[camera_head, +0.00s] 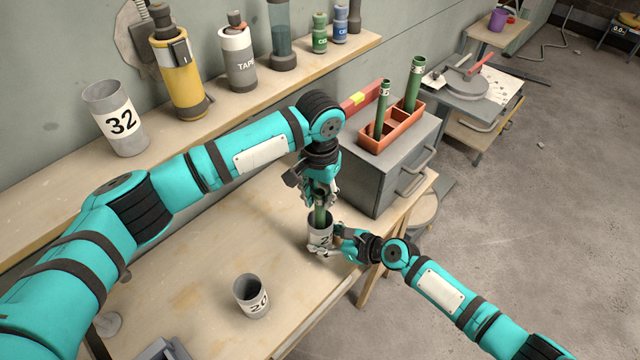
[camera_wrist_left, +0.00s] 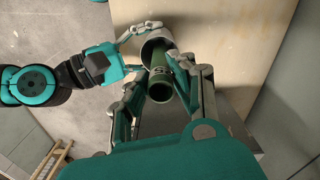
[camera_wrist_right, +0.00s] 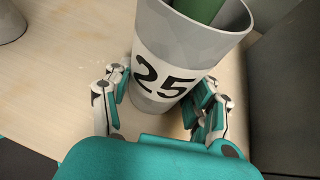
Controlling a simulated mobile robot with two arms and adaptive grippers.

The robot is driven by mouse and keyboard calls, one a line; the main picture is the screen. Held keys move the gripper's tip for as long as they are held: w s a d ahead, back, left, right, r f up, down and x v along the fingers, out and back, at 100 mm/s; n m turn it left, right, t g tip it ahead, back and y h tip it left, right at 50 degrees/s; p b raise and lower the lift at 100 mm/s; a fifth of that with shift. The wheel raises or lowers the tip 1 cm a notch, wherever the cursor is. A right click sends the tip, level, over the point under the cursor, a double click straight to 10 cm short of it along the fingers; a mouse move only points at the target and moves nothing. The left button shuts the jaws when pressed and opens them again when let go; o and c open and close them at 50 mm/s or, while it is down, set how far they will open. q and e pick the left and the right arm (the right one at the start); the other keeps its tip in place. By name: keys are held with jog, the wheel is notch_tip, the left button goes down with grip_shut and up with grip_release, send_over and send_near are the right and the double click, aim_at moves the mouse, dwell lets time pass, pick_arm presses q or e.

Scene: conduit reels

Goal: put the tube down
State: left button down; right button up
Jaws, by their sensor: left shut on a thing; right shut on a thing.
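A green tube (camera_head: 320,215) stands upright with its lower end inside a grey cup labelled 25 (camera_wrist_right: 165,62). My left gripper (camera_head: 321,197) is shut on the tube's upper part, above the cup. In the left wrist view the tube's open end (camera_wrist_left: 159,88) lies between its fingers, and the cup rim (camera_wrist_left: 153,50) is behind. My right gripper (camera_head: 334,246) is shut on the cup (camera_head: 318,236) from the side, low on its body. In the right wrist view the tube (camera_wrist_right: 203,9) leans inside the cup. Whether the tube touches the cup's bottom is hidden.
A cup labelled 20 (camera_head: 252,296) stands on the workbench (camera_head: 190,285). A grey drawer cabinet (camera_head: 378,172) behind bears a red-orange tray (camera_head: 373,147) with two green tubes. A wall shelf (camera_head: 215,112) holds a cup labelled 32 (camera_head: 115,118) and several bottles.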

aim_at(320, 215)
pick_arm(q)
jog(key=shift+f, duration=1.3)
pick_arm(e)
jog(key=shift+s+f, duration=0.15)
jog(key=shift+f, duration=0.05)
pick_arm(q)
jog(key=c, duration=1)
grip_release()
jog(key=shift+c, duration=0.2)
pick_arm(e)
jog(key=o, duration=0.9)
jog(key=shift+o, duration=0.2)
jog(key=shift+r, duration=0.1)
jog(key=shift+d+r, duration=0.1)
